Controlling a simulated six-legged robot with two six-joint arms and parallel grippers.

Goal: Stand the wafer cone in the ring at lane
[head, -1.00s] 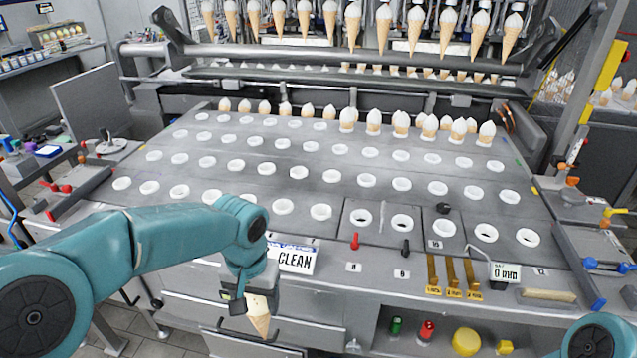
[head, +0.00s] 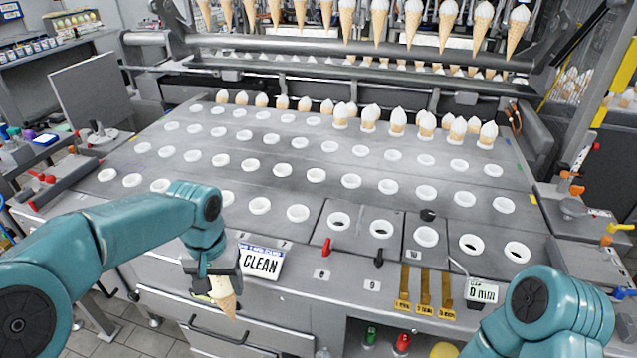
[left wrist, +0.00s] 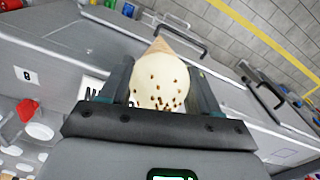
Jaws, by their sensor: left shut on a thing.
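My left gripper (head: 212,276) is shut on the wafer cone (head: 225,302), in front of the table's front edge near the CLEAN sign. The cone's tip points down, slightly tilted. In the left wrist view the cone's pale, brown-speckled top (left wrist: 160,82) sits between the two fingers (left wrist: 160,95). White rings stand in rows on the grey table (head: 330,170). Front rings include one (head: 298,213) left of the red lever, one (head: 338,221) and one (head: 381,229) near the levers, and one (head: 426,237) by plate 10. My right arm shows at the lower right; its gripper is out of view.
A CLEAN sign (head: 261,262), a red lever (head: 326,246), a black lever (head: 379,257) and brass gauges (head: 424,288) line the front edge. A black knob (head: 428,215) stands behind a front ring. Several filled cones (head: 370,118) stand in the back row; others hang above.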

